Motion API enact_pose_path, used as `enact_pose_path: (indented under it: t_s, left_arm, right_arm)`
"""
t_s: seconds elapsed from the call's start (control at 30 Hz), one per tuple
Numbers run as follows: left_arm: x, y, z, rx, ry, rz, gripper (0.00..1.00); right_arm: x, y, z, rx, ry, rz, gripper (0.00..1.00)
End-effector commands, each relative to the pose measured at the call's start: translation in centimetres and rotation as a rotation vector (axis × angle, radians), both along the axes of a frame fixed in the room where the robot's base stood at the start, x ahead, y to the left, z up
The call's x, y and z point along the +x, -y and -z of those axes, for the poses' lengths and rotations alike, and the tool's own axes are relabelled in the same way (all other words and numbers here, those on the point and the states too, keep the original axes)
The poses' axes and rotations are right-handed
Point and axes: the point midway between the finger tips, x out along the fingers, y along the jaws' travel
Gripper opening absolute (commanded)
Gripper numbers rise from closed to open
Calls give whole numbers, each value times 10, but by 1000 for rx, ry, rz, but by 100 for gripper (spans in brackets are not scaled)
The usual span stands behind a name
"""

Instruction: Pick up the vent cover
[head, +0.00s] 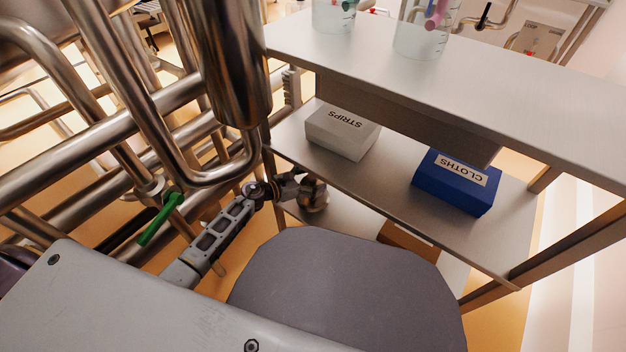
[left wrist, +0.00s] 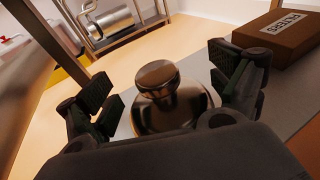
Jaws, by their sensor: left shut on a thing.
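The vent cover is a shiny metal dome with a round knob on top. It shows in the left wrist view (left wrist: 176,108) between the two fingers of my left gripper (left wrist: 172,92). In the head view the vent cover (head: 314,197) is a small metal shape at the end of my left gripper (head: 298,187), by the left end of the shelf unit, low down. My left gripper is shut on the vent cover. The fingers hide its sides in part, and I cannot tell whether it touches the lower shelf. My right gripper is not in view.
A white STRIPS box (head: 342,131) and a blue CLOTHS box (head: 456,181) stand on the middle shelf (head: 395,180). A brown box (left wrist: 283,38) is on the lower shelf. Beakers stand on the worktop (head: 500,85). Steel pipes (head: 110,125) crowd the left, with a green-handled valve (head: 160,218).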

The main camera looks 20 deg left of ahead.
Motion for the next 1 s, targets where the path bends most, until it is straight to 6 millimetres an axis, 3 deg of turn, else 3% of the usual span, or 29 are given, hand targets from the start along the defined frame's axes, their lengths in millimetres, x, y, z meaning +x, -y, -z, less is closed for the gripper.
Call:
enact_pose_path:
  t_s: [0.03, 0.37, 1.0]
  left_arm:
    - [0, 0, -8, 0, 3, 0, 39]
    - [-34, -12, -5, 0, -1, 0, 39]
    - [-113, -41, -5, -1, -1, 0, 39]
  right_arm:
    - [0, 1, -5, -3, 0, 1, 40]
    - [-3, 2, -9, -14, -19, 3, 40]
    - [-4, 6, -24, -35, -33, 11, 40]
